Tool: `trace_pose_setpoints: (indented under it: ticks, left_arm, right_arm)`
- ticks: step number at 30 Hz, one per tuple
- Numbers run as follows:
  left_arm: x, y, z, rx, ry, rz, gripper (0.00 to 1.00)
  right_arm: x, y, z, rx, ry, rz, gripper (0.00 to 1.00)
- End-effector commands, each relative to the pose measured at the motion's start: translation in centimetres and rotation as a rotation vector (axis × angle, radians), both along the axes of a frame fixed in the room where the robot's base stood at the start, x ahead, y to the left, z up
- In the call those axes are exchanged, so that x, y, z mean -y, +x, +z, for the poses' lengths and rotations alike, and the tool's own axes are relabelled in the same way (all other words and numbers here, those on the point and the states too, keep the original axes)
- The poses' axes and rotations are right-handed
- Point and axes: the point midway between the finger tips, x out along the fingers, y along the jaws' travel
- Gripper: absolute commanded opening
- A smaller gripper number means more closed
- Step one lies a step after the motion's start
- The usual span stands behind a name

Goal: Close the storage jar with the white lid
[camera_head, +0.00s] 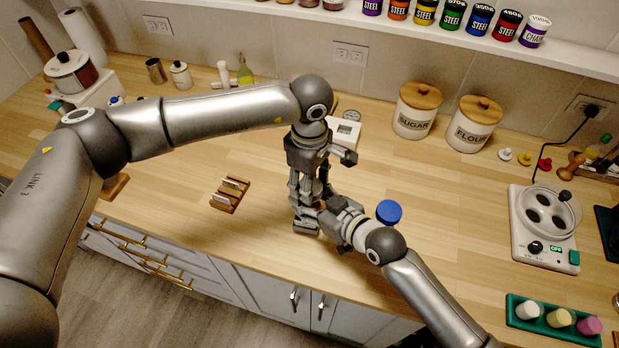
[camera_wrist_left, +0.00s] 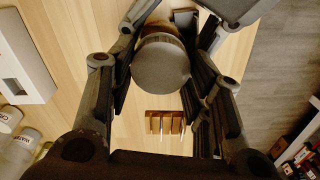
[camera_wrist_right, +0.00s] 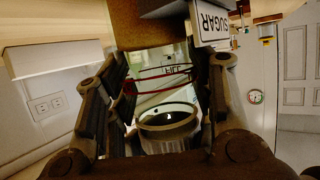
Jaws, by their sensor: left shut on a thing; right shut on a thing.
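The white lid (camera_wrist_left: 161,65), grey in shade, shows as a round disc between the fingers of my left gripper (camera_head: 305,182), which points down and is shut on it. A jar-like body extends beyond the lid's ribbed rim; I cannot tell whether the lid is seated. My right gripper (camera_head: 320,210) comes in low from the right, shut on the storage jar (camera_wrist_right: 155,82), which is clear with a red line and FILL lettering. A grey ring with a dark centre (camera_wrist_right: 168,126) shows at its near end. In the head view the grippers mostly hide the jar.
A blue cap (camera_head: 389,211) lies beside my right wrist. A small wooden rack (camera_head: 229,196) stands left of the grippers. A white device (camera_head: 344,134) and SUGAR (camera_head: 416,112) and FLOUR (camera_head: 473,125) canisters stand behind. A green tray (camera_head: 553,319) is at the right. The counter's middle right is mostly clear.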

Motion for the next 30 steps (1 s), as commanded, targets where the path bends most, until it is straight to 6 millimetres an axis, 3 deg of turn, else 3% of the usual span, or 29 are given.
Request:
trace_pose_setpoints:
  ticks: [2,3,15,23,24,27,30]
  left_arm:
    - [0.01,-0.02,-0.2,0.0,0.0,0.0,0.38]
    - [0.02,-0.01,-0.24,0.0,0.0,0.0,0.38]
    - [0.05,0.04,-0.16,0.001,0.0,-0.276,0.38]
    - [0.04,0.03,-0.15,0.0,-0.001,-0.286,0.38]
    - [0.04,0.03,-0.15,0.0,-0.001,-0.285,0.47]
    - [0.05,0.04,-0.14,0.0,-0.001,-0.285,0.6]
    - [0.05,0.04,-0.15,0.0,-0.001,-0.284,0.68]
  right_arm:
    - [0.03,0.0,-0.06,0.0,-0.001,0.0,0.07]
    - [0.04,0.0,-0.06,0.0,-0.001,0.0,0.0]
    - [0.05,0.01,-0.06,-0.001,-0.002,-0.001,0.0]
    - [0.06,0.01,-0.06,-0.001,-0.002,-0.001,0.0]
    - [0.06,0.01,-0.06,-0.001,-0.002,-0.001,0.0]
    - [0.07,0.02,-0.07,-0.001,-0.002,-0.001,0.0]
    - [0.06,0.0,-0.07,-0.001,-0.002,-0.001,0.0]
